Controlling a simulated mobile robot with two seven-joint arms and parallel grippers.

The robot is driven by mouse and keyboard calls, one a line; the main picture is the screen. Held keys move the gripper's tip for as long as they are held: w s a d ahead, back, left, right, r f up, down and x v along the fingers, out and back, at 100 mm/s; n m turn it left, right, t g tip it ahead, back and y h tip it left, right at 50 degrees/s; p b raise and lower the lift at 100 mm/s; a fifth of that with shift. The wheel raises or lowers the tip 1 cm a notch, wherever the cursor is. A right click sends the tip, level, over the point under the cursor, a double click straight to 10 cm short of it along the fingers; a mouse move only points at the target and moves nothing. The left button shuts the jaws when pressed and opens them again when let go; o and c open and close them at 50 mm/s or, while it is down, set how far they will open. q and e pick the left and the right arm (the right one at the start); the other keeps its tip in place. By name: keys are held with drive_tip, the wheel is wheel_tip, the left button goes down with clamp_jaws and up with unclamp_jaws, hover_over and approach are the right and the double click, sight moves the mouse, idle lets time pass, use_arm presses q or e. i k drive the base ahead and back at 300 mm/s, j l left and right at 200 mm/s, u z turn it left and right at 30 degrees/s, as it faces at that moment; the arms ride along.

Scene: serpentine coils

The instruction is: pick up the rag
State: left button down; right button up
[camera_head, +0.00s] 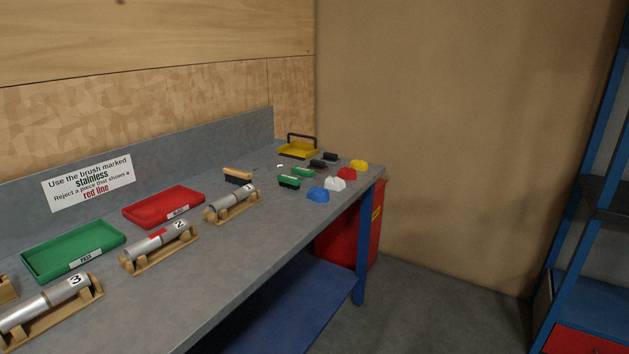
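Four small crumpled lumps that look like rags lie near the far right end of the bench: a blue one (318,195), a white one (335,184), a red one (346,173) and a yellow one (359,165). They are small in the view, and I cannot tell which of them is the task's rag. Neither of my grippers is in view, and nothing is seen touching the lumps.
The grey bench (245,245) holds tubes on wooden cradles, a green tray (40,266), a red tray (133,213), several brushes, including a wooden one (238,175), and a yellow carrier (298,150). A red bin (345,245) stands below. Floor (440,310) at right is clear before blue shelving (575,250).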

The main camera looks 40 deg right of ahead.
sight(335, 183)
drive_tip(key=i+l+u, duration=0.1)
drive_tip(key=l+u, duration=0.2)
drive_tip(key=l, duration=0.6)
drive_tip(key=l+u, duration=0.25)
drive_tip(key=l, duration=0.65)
drive_tip(key=l+u, duration=0.1)
drive_tip(key=l, duration=1.75)
